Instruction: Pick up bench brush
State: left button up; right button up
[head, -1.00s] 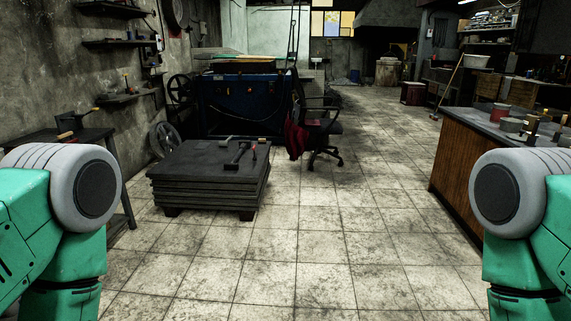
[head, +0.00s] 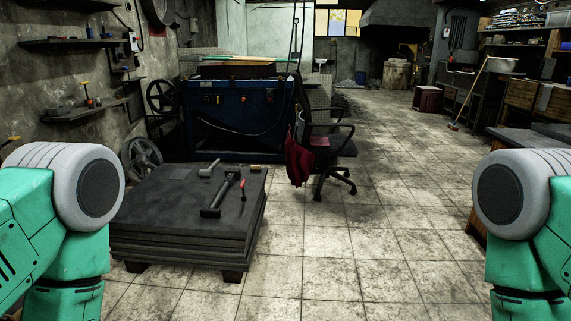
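I cannot clearly make out a bench brush. Several small tools lie on top of the low dark stack of plates (head: 145,212) ahead and left. They are a dark long-handled hammer (head: 211,212), a thin red-handled tool (head: 242,188), a grey hammer-like tool (head: 209,169) and a small light-brown piece (head: 255,168) at the far edge, too small to identify. A long-handled broom (head: 469,95) leans at the far right. Only my green upper arms show at both sides; both grippers are out of view.
An office chair (head: 326,145) with a red cloth (head: 298,162) stands behind the stack to the right. A blue machine (head: 235,110) is behind it. A workbench (head: 515,137) is at the right. The tiled floor (head: 380,235) between stack and workbench is clear.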

aim_at(256, 169)
jog(key=i+u, duration=0.1)
jog(key=i, duration=0.45)
jog(key=i+l+u, duration=0.1)
jog(key=i, duration=0.4)
jog(key=i+l+u, duration=0.1)
jog(key=i, duration=0.45)
jog(key=i+l+u, duration=0.1)
jog(key=i, duration=0.4)
jog(key=l+u, duration=0.1)
jog(key=u, duration=0.3)
jog(key=i+l+u, duration=0.1)
jog(key=u, duration=0.3)
jog(key=i+l+u, duration=0.1)
jog(key=u, duration=0.25)
jog(key=i+l+u, duration=0.35)
jog(key=l, duration=0.4)
jog(key=l+u, duration=0.35)
jog(key=l, duration=0.45)
jog(key=i+l+u, duration=0.1)
jog(key=l+u, duration=0.25)
jog(key=l, duration=2.4)
jog(key=i+u, duration=0.05)
jog(key=i, duration=0.05)
